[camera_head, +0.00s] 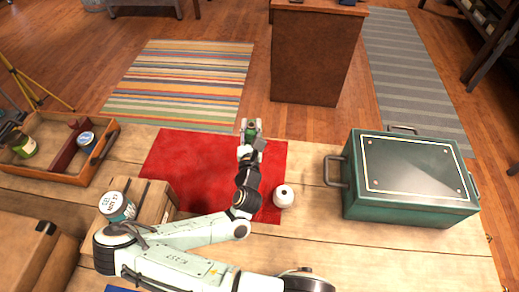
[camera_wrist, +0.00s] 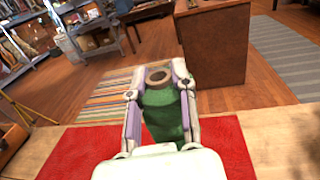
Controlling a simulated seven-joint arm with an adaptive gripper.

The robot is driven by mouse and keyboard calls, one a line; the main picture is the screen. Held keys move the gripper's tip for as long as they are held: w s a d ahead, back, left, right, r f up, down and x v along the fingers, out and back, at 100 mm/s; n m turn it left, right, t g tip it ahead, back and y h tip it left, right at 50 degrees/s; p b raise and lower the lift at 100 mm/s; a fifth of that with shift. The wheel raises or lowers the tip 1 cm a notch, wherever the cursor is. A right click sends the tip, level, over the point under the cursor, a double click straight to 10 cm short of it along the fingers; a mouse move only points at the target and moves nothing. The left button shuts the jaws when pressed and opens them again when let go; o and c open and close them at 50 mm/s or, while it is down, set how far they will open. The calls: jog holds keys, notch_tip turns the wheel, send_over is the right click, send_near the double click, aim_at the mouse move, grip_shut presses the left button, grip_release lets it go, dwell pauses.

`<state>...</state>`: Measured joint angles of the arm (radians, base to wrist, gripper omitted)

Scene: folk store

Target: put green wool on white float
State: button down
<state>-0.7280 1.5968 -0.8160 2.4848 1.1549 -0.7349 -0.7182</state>
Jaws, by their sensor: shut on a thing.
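My gripper (camera_head: 250,129) is shut on the green wool (camera_wrist: 164,115), a dark green spool with a tan hollow end. In the wrist view the wool sits between the two fingers, its end pointing away from me. In the head view only a small green part of it shows, near the far edge of the red cloth. The white float (camera_head: 284,196), a round white thing with a dark hole on top, stands on the right edge of the red cloth, nearer to me than my gripper and to its right. The float is not in the wrist view.
The red cloth (camera_head: 188,165) lies on a wooden table. A green metal case (camera_head: 410,205) stands right, a wooden tray (camera_head: 52,184) with cans left. A can (camera_head: 117,207) sits on a wooden box (camera_head: 154,203) near my arm. Bare tabletop lies between float and case.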

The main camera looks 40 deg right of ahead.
jog(key=s+r+m+g+h, duration=0.2)
jog(key=s+m+g+h, duration=0.25)
jog(key=s+g, duration=0.25)
jog(key=s+r+m+g+h, duration=0.3)
jog(key=s+m+g, duration=0.3)
jog(key=g, duration=0.1)
jog(key=shift+y, duration=0.25)
jog(key=f, duration=0.5)
jog(key=s+f, duration=0.1)
jog(key=f, duration=0.2)
jog(key=shift+f, duration=0.25)
jog(key=c, duration=0.9)
grip_release()
jog(key=shift+f, duration=0.15)
jog(key=shift+c, duration=0.2)
